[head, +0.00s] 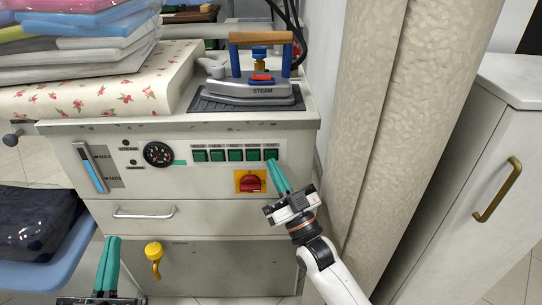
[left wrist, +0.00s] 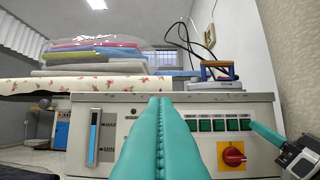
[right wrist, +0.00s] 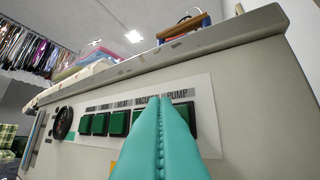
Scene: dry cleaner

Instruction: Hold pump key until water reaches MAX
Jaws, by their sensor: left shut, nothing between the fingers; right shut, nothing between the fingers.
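The pump key (head: 271,154) is the rightmost green key in the row on the ironing unit's front panel. In the right wrist view the pump key (right wrist: 187,112) is partly hidden behind my fingers, under the PUMP label. My right gripper (head: 273,163) is shut and empty, its tips at the key's lower edge; I cannot tell whether they press it. The water gauge (head: 90,167) is on the panel's left, with MAX and MIN labels. Its blue column also shows in the left wrist view (left wrist: 94,142), its top near MAX. My left gripper (head: 112,240) is shut and empty, low before the cabinet.
A red rotary switch (head: 250,182) on a yellow plate sits below the keys. A steam iron (head: 258,88) stands on top. A yellow-handled tap (head: 154,255) is near my left gripper. Wrapped clothes (head: 85,45) lie at upper left. A white cabinet (head: 470,170) stands at right.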

